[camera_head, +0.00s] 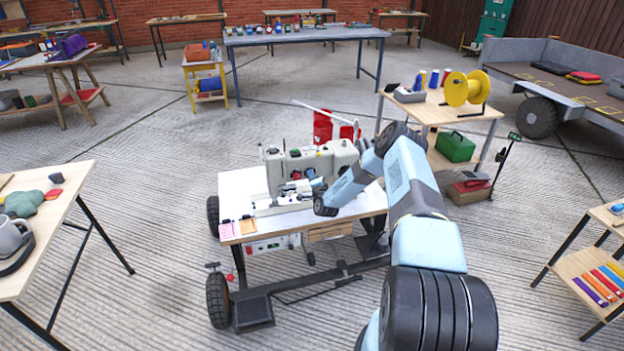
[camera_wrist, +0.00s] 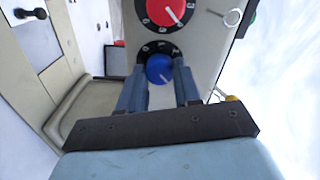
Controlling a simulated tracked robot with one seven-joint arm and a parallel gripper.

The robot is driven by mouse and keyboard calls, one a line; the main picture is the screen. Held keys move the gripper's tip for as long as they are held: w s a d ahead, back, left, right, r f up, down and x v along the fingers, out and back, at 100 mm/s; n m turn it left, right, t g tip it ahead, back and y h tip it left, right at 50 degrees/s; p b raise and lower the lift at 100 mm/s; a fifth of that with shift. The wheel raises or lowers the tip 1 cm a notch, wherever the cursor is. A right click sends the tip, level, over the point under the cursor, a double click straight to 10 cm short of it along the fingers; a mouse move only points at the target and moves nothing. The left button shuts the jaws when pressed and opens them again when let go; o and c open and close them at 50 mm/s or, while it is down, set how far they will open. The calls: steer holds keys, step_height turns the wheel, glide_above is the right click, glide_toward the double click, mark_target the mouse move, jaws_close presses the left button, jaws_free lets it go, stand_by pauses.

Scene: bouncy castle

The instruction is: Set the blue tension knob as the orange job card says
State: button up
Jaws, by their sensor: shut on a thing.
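The blue tension knob (camera_wrist: 159,68) sits between my two fingers in the wrist view, on the pale body of the sewing machine (camera_head: 310,163). It has a black numbered dial behind it and a white pointer mark towards the lower right in that picture. My gripper (camera_wrist: 159,84) is shut on the knob, a finger on each side. The fingers hide part of the dial. The orange job card (camera_head: 248,225) lies at the front left of the machine's table (camera_head: 238,185) in the head view; its writing is too small to read.
A red knob (camera_wrist: 166,11) with its own dial is close beside the blue one. A pink card (camera_head: 226,230) lies left of the orange card. A side table (camera_head: 440,115) with a yellow reel (camera_head: 466,89) and green box (camera_head: 455,147) stands behind my arm.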

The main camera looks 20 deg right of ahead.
steer(key=o, duration=0.8)
steer(key=shift+s+d+f, duration=0.1)
steer(key=shift+d+f, duration=0.1)
steer(key=shift+o, duration=1.3)
steer(key=shift+a+r, duration=0.1)
steer(key=s, duration=1.3)
steer(key=shift+s, duration=0.35)
